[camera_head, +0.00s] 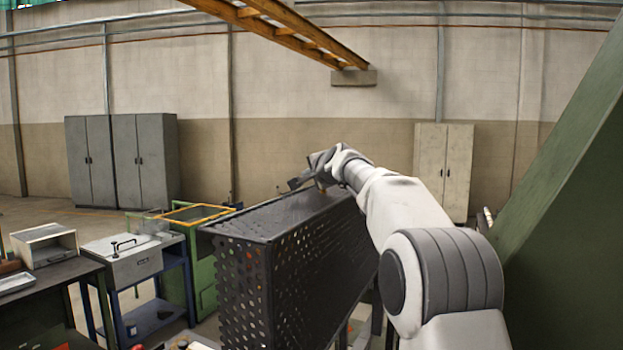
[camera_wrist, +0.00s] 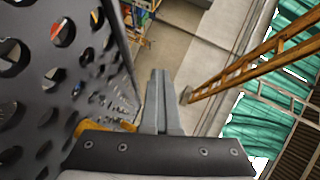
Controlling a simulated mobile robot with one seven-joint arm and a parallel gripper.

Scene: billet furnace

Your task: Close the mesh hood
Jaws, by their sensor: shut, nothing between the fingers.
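The mesh hood (camera_head: 240,285) is a large black box of perforated sheet in the middle of the head view. Its dark top face slopes back toward my gripper (camera_head: 294,184), which is at its far upper edge. In the wrist view the hood's perforated sheet (camera_wrist: 60,75) fills the left side, close beside my gripper (camera_wrist: 158,75). The fingers are together with nothing between them. A small yellow-orange part (camera_wrist: 92,127) shows at the left of the gripper base. My arm hides the hood's right side, and I cannot tell whether the fingers touch it.
A green frame with a yellow rim (camera_head: 197,213), a blue-legged bench with a metal box (camera_head: 125,262) and a dark table (camera_head: 50,290) stand to the left. A large green sloping beam (camera_head: 570,170) is close on the right. Grey cabinets (camera_head: 122,160) line the far wall.

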